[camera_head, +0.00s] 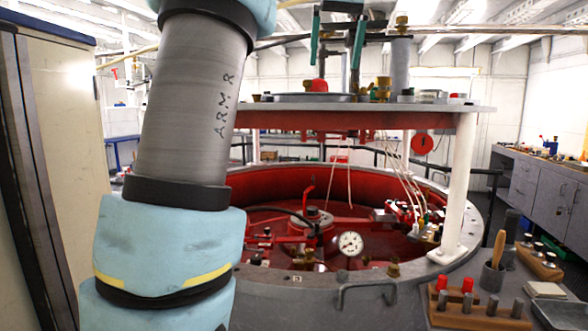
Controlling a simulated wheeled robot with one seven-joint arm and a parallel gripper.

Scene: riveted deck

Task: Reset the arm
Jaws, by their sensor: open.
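My arm rises through the left of the head view, with a grey tube marked "ARM R" between light blue joints. Its upper part runs out of the top edge. My gripper (335,64) shows at the top centre, pointing down, with two green fingers set well apart. It is open, and I see nothing held between the fingers.
A red-lined round vessel (340,178) with a pressure gauge (350,243) lies below the platform. A white post (458,185) supports the platform. A wooden rack (480,318) with pegs stands front right.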

